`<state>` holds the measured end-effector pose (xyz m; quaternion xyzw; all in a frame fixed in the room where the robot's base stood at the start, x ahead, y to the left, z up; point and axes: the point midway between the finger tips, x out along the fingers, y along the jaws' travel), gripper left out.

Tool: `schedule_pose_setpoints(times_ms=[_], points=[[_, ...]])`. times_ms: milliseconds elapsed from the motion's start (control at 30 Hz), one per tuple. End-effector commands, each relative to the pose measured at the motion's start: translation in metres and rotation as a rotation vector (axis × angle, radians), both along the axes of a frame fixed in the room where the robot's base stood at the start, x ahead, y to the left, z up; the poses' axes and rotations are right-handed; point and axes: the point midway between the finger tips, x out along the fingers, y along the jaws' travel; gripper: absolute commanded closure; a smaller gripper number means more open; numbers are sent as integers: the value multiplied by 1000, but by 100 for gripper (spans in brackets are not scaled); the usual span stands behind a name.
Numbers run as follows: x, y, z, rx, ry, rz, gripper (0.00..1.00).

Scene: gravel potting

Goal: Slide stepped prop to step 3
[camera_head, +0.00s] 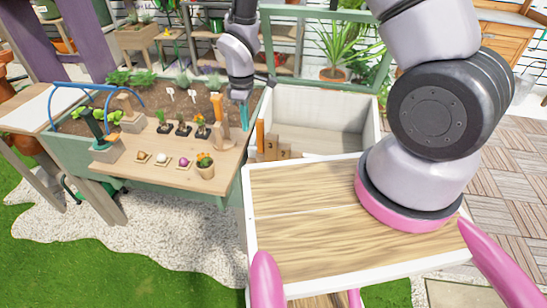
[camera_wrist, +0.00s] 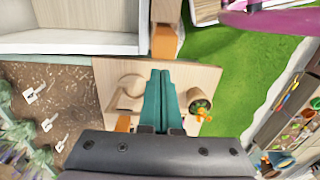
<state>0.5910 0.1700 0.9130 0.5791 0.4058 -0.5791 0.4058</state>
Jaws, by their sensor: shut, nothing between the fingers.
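The stepped prop (camera_head: 271,148) is a pale wooden block with numbered steps; a 3 and a 2 show. It stands at the near left corner of the white cold-frame box (camera_head: 330,143), with an orange upright piece (camera_head: 260,133) at its left end. In the wrist view a wooden piece with an orange end (camera_wrist: 165,42) shows beyond my fingertips, beside the box (camera_wrist: 70,42). My gripper (camera_head: 244,113) points down over the right end of the potting board, left of the prop and apart from it. Its teal fingers (camera_wrist: 160,76) are together and empty.
The wooden board (camera_head: 130,172) holds seedlings, a potted cactus (camera_head: 205,166) and small dishes. A raised glazed lid (camera_head: 325,45) with a green frame stands behind the box. A planter of soil (camera_head: 190,103) lies behind the board. The box interior looks empty.

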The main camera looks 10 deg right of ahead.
Motion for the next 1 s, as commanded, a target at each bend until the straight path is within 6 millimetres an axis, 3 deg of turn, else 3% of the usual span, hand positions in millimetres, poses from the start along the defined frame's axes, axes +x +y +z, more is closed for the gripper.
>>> schedule_pose_setpoints(times_ms=[1000], points=[[-9,-27,0,0,0,0,100]])
